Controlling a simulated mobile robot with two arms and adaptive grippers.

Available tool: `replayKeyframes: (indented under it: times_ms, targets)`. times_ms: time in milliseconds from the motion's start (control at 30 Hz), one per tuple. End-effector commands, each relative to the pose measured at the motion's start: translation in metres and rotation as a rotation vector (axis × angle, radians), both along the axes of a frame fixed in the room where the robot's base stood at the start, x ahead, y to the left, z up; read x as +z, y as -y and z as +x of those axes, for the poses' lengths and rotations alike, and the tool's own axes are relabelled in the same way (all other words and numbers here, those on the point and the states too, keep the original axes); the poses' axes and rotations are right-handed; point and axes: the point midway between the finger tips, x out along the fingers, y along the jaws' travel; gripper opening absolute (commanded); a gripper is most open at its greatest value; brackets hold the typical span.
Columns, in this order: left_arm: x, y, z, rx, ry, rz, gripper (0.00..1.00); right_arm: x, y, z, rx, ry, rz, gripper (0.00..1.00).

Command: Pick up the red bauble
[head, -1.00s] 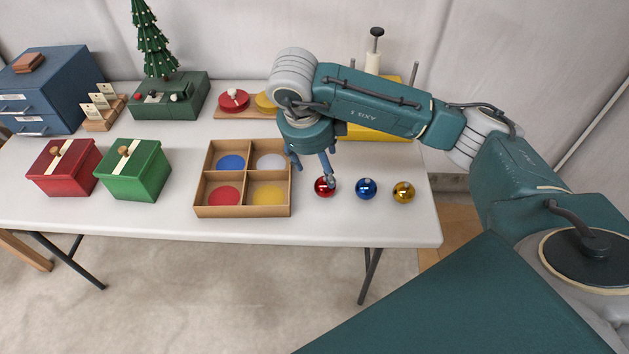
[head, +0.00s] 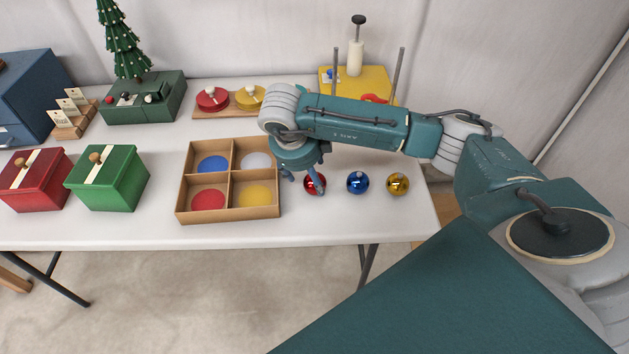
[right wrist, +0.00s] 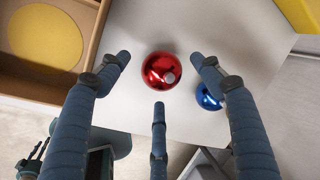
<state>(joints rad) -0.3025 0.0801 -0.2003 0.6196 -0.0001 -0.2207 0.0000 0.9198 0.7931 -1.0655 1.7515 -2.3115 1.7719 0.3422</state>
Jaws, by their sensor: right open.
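The red bauble (head: 314,184) is a shiny ball with a small silver cap, resting on the white table just right of the divided wooden box. My right gripper (head: 304,187) is over it from above, and its fingers partly hide it in the head view. In the right wrist view, the red bauble (right wrist: 163,70) lies between the spread blue fingers of the right gripper (right wrist: 160,80), just past the tip of the lower finger. The fingers are open and no clear contact with the bauble shows.
A blue bauble (head: 357,182) and a gold bauble (head: 397,183) sit close by on the right. The wooden box (head: 228,216) with coloured discs stands close on the left. Green (head: 107,178) and red (head: 33,180) boxes are further left. The table's front edge is near.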

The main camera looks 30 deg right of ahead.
Motion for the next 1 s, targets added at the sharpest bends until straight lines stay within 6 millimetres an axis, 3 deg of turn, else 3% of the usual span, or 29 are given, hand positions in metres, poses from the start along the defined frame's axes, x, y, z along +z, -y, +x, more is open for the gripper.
replayKeyframes:
  times_ms: [200, 500, 700, 1000]
  targets:
    - [0.01, 0.001, 0.007, 0.0, 0.011, -0.001, 0.4, -0.029, 0.009, 0.003, -0.002, -0.002, 0.0, 0.66]
    - [0.009, 0.001, 0.005, 0.0, 0.008, -0.002, 0.4, -0.035, 0.01, 0.004, 0.0, 0.0, 0.0, 0.66]
    - [0.009, 0.0, 0.004, 0.0, 0.005, -0.001, 0.4, -0.034, 0.01, 0.004, 0.0, 0.0, 0.0, 0.31]
    - [0.009, 0.0, 0.003, 0.0, 0.004, -0.001, 0.4, -0.034, 0.01, 0.004, 0.0, 0.0, 0.0, 0.3]
